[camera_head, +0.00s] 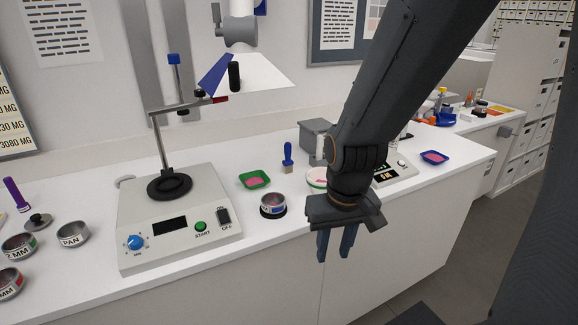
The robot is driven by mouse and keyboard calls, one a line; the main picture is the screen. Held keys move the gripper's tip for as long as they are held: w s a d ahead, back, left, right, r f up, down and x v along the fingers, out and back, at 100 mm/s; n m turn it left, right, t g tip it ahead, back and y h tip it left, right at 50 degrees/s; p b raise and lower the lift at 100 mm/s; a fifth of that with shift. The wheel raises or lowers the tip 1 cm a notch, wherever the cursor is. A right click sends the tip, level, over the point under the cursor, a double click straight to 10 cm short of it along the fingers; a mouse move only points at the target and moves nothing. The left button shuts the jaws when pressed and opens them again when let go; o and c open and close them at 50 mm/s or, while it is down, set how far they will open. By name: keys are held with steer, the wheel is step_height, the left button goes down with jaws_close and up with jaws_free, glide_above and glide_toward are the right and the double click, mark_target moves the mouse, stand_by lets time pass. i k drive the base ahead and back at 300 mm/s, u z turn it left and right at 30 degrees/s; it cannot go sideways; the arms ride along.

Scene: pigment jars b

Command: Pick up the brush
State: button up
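A small brush (288,154) with a blue handle and tan bristles is on the white counter, near the middle of the head view. It appears upright, with the bristles at the bottom. My gripper (336,246) points down in front of the counter's front edge, to the right of the brush and nearer to the camera. Its two fingers look a little apart, with nothing visible between them. My gripper and the brush are clearly apart.
A green tray (255,187) with pink powder and a labelled jar (273,211) are near the brush. A grey machine (180,250) with a stand is at left. A round white dish (317,184) is partly hidden by my arm. The front counter strip is clear.

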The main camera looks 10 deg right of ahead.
mark_target(288, 164)
steer(key=k, duration=1.15)
steer(key=z, duration=0.55)
steer(key=i, duration=0.55)
steer(key=z, duration=0.65)
steer(key=i, duration=1.3)
steer(key=u, duration=1.15)
steer(key=i, duration=0.5)
steer(key=u, duration=0.55)
